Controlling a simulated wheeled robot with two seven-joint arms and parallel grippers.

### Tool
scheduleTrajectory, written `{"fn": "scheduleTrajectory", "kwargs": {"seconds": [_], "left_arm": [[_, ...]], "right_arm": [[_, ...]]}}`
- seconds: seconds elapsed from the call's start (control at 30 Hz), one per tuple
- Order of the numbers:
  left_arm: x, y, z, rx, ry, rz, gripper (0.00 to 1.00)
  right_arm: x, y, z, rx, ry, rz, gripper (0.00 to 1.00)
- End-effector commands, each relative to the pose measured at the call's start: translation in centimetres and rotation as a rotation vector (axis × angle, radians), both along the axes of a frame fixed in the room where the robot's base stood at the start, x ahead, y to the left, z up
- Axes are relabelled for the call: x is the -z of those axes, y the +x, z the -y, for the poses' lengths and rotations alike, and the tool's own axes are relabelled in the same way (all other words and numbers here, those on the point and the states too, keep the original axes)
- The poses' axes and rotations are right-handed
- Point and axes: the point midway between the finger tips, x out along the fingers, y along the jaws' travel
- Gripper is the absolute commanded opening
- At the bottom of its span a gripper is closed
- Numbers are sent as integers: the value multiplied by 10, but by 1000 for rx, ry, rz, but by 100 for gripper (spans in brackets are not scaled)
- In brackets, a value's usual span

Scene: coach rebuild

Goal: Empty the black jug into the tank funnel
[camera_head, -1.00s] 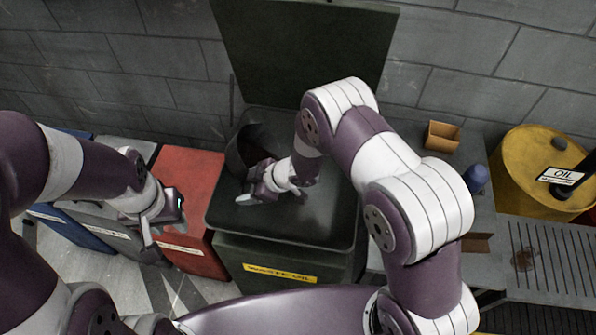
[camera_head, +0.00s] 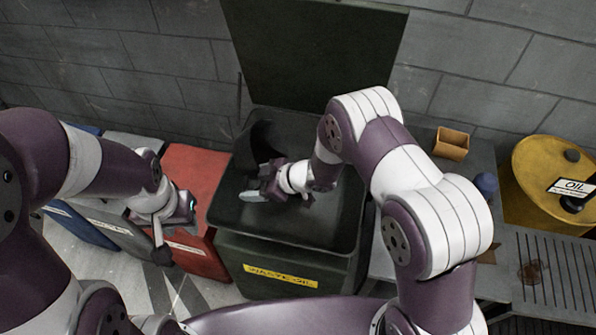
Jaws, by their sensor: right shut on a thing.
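The black jug (camera_head: 263,142) is in the head view, dark and tilted, over the back left of the tank funnel. The funnel is the wide dark basin (camera_head: 318,225) on top of the green tank (camera_head: 335,266), which is labelled WASTE OIL. My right gripper (camera_head: 268,182) is shut on the jug, and its wrist partly hides it. A pale patch (camera_head: 252,196) shows below the gripper; I cannot tell whether it is a finger or liquid. My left gripper (camera_head: 160,240) hangs over the bins to the left, away from the jug, and its jaw opening is unclear.
The tank's raised lid (camera_head: 315,50) stands behind the basin. Red (camera_head: 195,165), grey and blue bins stand left. At the right are a small tan box (camera_head: 452,142), a blue round object (camera_head: 486,184), a yellow oil drum (camera_head: 535,160) and a slatted grate (camera_head: 560,270).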

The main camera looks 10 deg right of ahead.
Motion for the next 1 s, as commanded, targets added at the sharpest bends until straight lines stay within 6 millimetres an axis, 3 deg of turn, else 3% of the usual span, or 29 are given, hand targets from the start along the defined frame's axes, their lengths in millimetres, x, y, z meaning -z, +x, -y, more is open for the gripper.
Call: {"fn": "scheduleTrajectory", "kwargs": {"seconds": [1.0], "left_arm": [[11, 0, 0, 0, 0, 0, 38]], "right_arm": [[-5, 3, -3, -4, 76, 16, 16]]}}
